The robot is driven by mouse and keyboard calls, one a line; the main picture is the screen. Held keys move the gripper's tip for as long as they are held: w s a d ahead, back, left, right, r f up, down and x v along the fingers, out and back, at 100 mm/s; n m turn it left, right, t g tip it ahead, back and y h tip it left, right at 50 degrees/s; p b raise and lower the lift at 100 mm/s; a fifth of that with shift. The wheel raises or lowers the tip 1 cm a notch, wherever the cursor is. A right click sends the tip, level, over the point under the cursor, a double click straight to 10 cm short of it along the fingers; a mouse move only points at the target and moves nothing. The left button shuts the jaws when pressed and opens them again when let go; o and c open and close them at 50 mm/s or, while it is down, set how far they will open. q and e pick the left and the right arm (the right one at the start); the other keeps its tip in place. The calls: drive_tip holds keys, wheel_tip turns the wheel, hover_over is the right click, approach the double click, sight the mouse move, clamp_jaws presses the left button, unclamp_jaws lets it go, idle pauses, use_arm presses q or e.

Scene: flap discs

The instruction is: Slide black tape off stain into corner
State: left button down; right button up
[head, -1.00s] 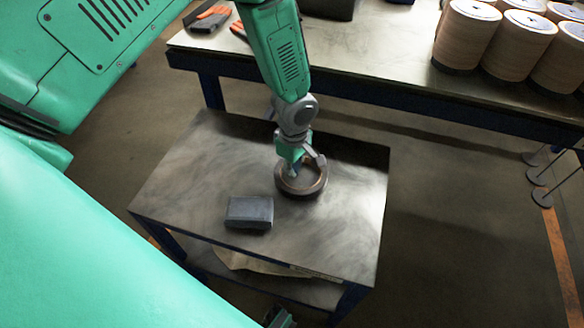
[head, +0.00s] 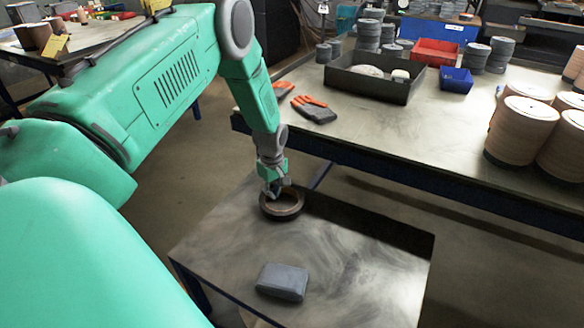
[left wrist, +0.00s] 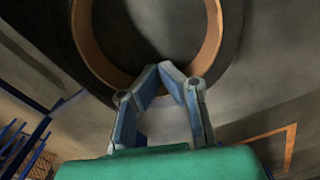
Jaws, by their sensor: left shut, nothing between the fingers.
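The black tape roll (head: 283,205), a dark ring with a tan core, lies flat on the low metal table (head: 385,285) near its far left corner. My left gripper (head: 274,190) points down at the ring's far left part, fingers shut and holding nothing. In the left wrist view the closed fingertips (left wrist: 166,74) overlap the tan inner rim of the tape (left wrist: 88,45); whether they touch it I cannot tell. Dark swirling smears (head: 345,250) mark the tabletop to the right of the tape, and I cannot tell which is the stain. My right gripper is out of view.
A grey block (head: 282,282) lies on the low table nearer me. Behind stands a larger bench (head: 440,135) with orange-grey gloves (head: 314,109), a black tray (head: 373,84) and tan rolls (head: 521,130) at right. The low table's right part is clear.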

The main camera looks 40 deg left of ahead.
use_arm(q)
drive_tip(key=a, duration=0.3)
drive_tip(key=shift+f, duration=0.15)
drive_tip(key=shift+a+f, duration=0.15)
drive_tip(key=shift+a, duration=0.35)
drive_tip(key=shift+d, duration=0.3)
drive_tip(key=shift+w+d+r, duration=0.1)
drive_tip(key=shift+r, duration=0.35)
wheel_tip(320, 180, up, 11)
drive_tip(key=shift+a, duration=0.25)
